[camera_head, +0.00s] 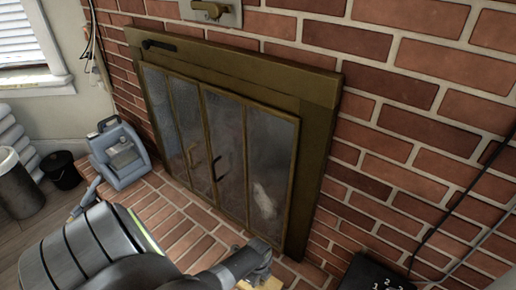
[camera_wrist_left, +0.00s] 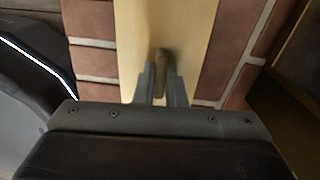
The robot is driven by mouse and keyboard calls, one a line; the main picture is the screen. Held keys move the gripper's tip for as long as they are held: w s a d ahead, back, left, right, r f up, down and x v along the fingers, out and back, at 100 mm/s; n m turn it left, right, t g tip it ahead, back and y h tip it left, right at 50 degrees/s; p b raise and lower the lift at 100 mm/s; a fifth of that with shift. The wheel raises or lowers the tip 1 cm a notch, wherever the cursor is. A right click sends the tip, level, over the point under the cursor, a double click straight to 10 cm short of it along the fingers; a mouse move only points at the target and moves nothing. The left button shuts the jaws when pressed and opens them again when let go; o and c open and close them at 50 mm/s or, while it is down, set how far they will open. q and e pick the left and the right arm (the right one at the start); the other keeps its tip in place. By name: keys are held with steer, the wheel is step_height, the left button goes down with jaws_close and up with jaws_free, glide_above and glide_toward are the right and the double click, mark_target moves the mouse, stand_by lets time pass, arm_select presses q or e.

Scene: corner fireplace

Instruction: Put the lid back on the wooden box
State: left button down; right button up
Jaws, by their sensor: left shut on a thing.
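In the left wrist view my left gripper (camera_wrist_left: 161,84) is shut on a small brownish knob (camera_wrist_left: 162,62). The knob stands on a flat pale wooden piece (camera_wrist_left: 136,30), which looks like the lid. Red brick shows on both sides of the piece. In the head view my left arm comes in from the lower left, and its dark gripper end hides most of the pale wood (camera_head: 262,277) at the bottom edge. I cannot make out the wooden box apart from the lid, nor whether the lid touches anything below. My right gripper is not in view.
The fireplace (camera_head: 225,140) with glass doors stands behind the brick hearth (camera_head: 165,215). A blue-grey container (camera_head: 122,158) stands at its left end. A black bucket (camera_head: 62,170) and a dark bin (camera_head: 18,185) are farther left. A black numbered object (camera_head: 372,274) is at lower right.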

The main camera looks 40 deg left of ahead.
arm_select(q)
steer(key=shift+f, duration=0.3)
steer(key=c, duration=1.4)
jaws_free()
